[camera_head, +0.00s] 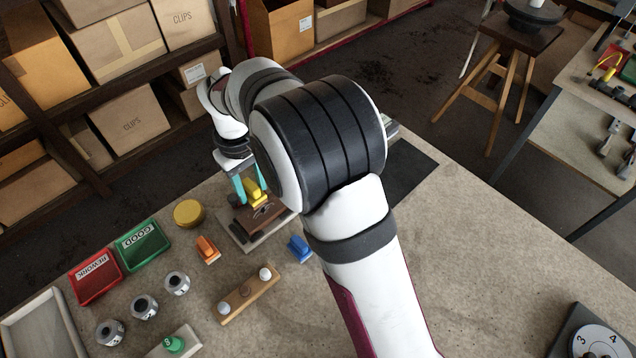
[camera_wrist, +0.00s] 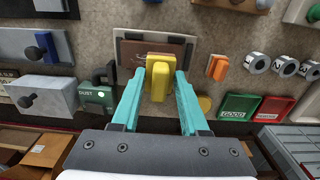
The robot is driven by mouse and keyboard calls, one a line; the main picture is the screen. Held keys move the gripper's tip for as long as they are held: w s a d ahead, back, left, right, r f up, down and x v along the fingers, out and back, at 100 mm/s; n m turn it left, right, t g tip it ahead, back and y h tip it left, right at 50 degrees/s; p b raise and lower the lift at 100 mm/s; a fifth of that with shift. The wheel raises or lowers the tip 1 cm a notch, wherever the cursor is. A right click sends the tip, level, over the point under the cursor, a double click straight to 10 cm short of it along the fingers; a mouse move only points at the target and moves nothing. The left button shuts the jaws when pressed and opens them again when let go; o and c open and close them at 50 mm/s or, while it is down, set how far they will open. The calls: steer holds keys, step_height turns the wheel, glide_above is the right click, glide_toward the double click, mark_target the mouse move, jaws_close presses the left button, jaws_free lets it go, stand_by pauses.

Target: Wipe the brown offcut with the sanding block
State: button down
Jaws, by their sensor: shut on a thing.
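A yellow block, the likely sanding block (camera_head: 254,188), is held between the teal fingers of my gripper (camera_head: 253,192). In the wrist view the block (camera_wrist: 158,75) stands between the fingertips of my gripper (camera_wrist: 160,80), which are shut on it. The brown offcut (camera_head: 270,219) lies on a pale grey board and carries dark marks. In the wrist view the offcut (camera_wrist: 132,50) is partly hidden behind the yellow block. The block is over or against the offcut; I cannot tell if they touch.
The pale board (camera_head: 245,244) lies under the offcut. An orange clamp-like piece (camera_head: 207,249) and a blue one (camera_head: 300,248) lie nearby. A round yellow tin (camera_head: 188,213), a green GOOD tray (camera_head: 143,245) and a red REWORK tray (camera_head: 96,276) are left. The right benchtop is mostly clear.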

steer(key=shift+s+a+f, duration=0.1)
steer(key=shift+a+f, duration=0.25)
steer(key=shift+f, duration=0.9)
steer(key=shift+s+a+f, duration=0.15)
steer(key=shift+a+f, duration=0.25)
steer(key=shift+f, duration=0.9)
steer(key=shift+s+a+f, duration=0.1)
steer(key=shift+a+f, duration=0.25)
steer(key=shift+f, duration=0.9)
steer(key=shift+w+d+f, duration=0.15)
steer(key=shift+w+f, duration=0.05)
steer(key=shift+f, duration=0.05)
steer(key=shift+w+d, duration=2.4)
steer(key=shift+s+a, duration=2.55)
step_height(320, 180, up, 8)
steer(key=shift+s, duration=0.1)
